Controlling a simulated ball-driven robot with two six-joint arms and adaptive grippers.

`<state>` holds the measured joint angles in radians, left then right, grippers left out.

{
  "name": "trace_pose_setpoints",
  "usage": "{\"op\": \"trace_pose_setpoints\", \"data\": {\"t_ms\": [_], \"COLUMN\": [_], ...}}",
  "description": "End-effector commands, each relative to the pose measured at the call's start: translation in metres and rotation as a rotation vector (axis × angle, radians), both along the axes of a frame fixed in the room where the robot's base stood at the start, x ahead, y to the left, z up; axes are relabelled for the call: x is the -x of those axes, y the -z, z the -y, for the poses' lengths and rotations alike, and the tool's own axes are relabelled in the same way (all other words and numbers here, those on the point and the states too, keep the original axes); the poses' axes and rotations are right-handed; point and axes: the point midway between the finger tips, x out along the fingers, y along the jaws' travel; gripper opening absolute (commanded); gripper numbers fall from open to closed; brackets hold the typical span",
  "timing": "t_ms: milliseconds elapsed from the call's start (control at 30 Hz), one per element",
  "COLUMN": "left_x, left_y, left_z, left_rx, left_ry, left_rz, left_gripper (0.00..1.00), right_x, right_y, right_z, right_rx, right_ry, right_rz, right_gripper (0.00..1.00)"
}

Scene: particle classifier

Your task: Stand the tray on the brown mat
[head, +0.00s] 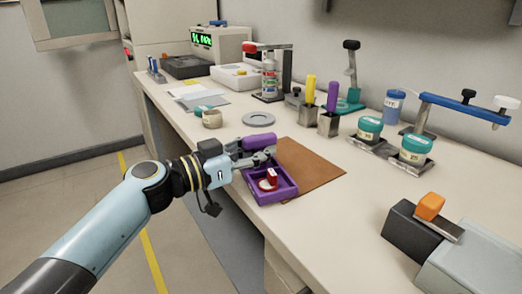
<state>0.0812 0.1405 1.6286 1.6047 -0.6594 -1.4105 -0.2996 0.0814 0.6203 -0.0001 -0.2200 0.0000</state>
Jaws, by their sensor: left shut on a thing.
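The purple tray (282,191) is in the middle of the head view, at the front edge of the bench. It overlaps the left front part of the brown mat (318,169) in the picture; I cannot tell whether it touches the mat. A small red and white object (272,177) is inside the tray. My left gripper (266,156) is shut at the tray's back left side, by a purple rounded part (259,141) that looks like its handle. The fingers partly hide the tray's far wall. My right gripper is not in view.
A grey disc (258,119) lies behind the tray. Metal holders with yellow (310,89) and purple (332,96) handles stand behind the mat. Teal-lidded jars (415,149) stand to the right. A dark block with an orange knob (430,206) is at the front right.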

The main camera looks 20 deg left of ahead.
Motion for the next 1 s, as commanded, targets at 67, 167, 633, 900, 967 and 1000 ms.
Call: {"op": "trace_pose_setpoints", "data": {"t_ms": [67,167,633,900,967,1000], "left_x": [0.000,0.000,0.000,0.037,0.049,0.056], "left_y": [-0.001,0.002,-0.001,0.005,0.004,0.005], "left_z": [0.000,0.000,0.000,-0.029,-0.038,-0.044], "left_rx": [0.000,0.000,0.000,-0.007,-0.007,-0.007], "left_ry": [0.000,0.000,0.000,0.000,0.001,0.002], "left_rz": [0.002,-0.001,0.000,-0.004,-0.004,-0.004], "left_gripper": [0.00,0.14,0.35,0.35,0.35,0.35], "right_x": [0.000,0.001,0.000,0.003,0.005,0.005], "right_y": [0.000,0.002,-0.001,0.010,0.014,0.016], "right_z": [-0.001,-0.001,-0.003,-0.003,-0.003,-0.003], "right_rx": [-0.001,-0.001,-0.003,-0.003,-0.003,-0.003], "right_ry": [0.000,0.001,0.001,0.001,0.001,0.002], "right_rz": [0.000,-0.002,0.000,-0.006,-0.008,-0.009], "right_gripper": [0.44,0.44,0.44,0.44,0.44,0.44]}}
